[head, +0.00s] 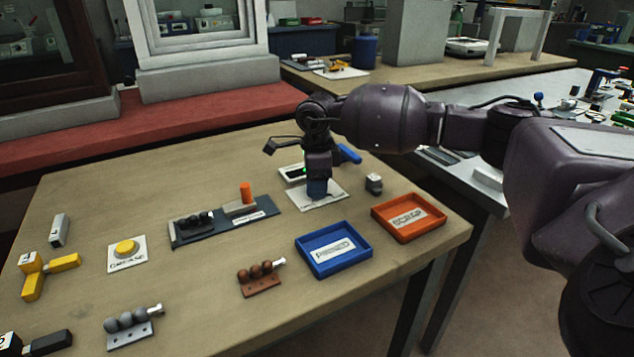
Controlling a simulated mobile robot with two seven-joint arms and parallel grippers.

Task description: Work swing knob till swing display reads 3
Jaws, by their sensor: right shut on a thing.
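My right gripper (318,178) reaches down from the right arm and is shut on the swing knob (317,188), a dark blue knob. The knob stands on a white plate (327,199) toward the back right of the wooden bench. The swing display (291,174) is a small white unit with a dark window and a green glow, just behind and left of the knob. My gripper partly covers it, and its reading is too small to tell. My left gripper is not in view.
A blue tray (357,263) marked "PINNED" and an orange "SCRAP" tray (434,228) stand in front. A dark fixture with an orange peg (246,194) is left. A yellow "GREASE" button (126,248) is farther left.

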